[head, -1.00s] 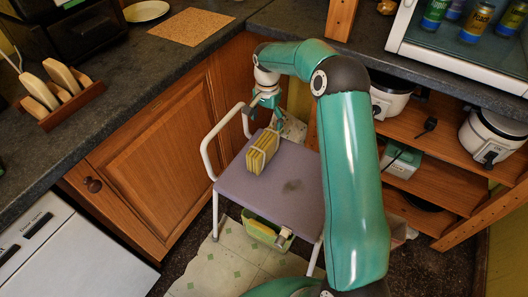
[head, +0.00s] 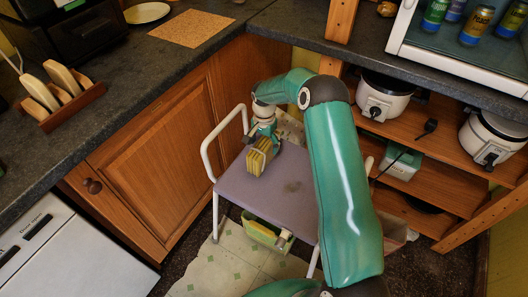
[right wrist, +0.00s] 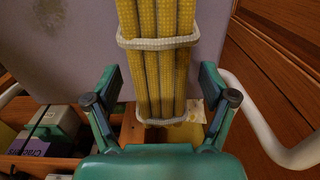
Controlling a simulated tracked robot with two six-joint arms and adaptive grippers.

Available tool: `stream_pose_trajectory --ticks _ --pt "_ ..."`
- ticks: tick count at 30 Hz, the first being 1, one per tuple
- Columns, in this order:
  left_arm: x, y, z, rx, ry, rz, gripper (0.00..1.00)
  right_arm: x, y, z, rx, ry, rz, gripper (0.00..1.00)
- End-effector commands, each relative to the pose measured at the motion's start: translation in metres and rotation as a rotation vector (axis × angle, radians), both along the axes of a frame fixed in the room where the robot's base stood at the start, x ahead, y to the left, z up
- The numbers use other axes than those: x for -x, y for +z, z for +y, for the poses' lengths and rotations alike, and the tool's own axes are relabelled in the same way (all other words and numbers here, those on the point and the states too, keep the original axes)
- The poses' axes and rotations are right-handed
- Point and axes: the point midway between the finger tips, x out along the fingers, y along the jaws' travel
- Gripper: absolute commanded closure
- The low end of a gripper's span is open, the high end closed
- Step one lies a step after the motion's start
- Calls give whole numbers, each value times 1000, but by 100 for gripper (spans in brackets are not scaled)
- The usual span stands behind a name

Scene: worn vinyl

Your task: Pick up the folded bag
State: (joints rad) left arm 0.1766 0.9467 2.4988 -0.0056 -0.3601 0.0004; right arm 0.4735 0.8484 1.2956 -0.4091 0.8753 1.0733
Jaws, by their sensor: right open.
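The folded bag (head: 258,160) is a yellow, dotted, layered bundle with pale bands around it. It stands on the mauve seat (head: 240,192) of a white-framed chair. My right gripper (head: 267,134) is at the far side of the bag, just above its top in the head view. In the right wrist view, the bag (right wrist: 160,70) runs lengthwise up the middle. My right gripper (right wrist: 161,103) is open there, with one finger on each side of the bag's near end and a gap at both sides. My left gripper is not in view.
The chair's white side rail (head: 206,150) rises left of the seat. A green container (head: 262,232) is below the seat's front edge. Wooden shelves (head: 425,180) with white appliances stand at right, and a wooden cabinet door (head: 160,165) at left. The seat's front is clear.

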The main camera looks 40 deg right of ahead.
Motion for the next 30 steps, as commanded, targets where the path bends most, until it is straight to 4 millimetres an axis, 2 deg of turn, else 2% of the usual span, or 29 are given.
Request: stream_pose_trajectory --ticks 4,16,25,30 --pt "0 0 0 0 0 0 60 0 0 0 0 0 0 17" --pt "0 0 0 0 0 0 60 0 1 0 0 1 0 83" --pt "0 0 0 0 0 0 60 -1 3 0 1 0 -1 83" --pt "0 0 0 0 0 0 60 -1 13 0 0 1 -2 83"
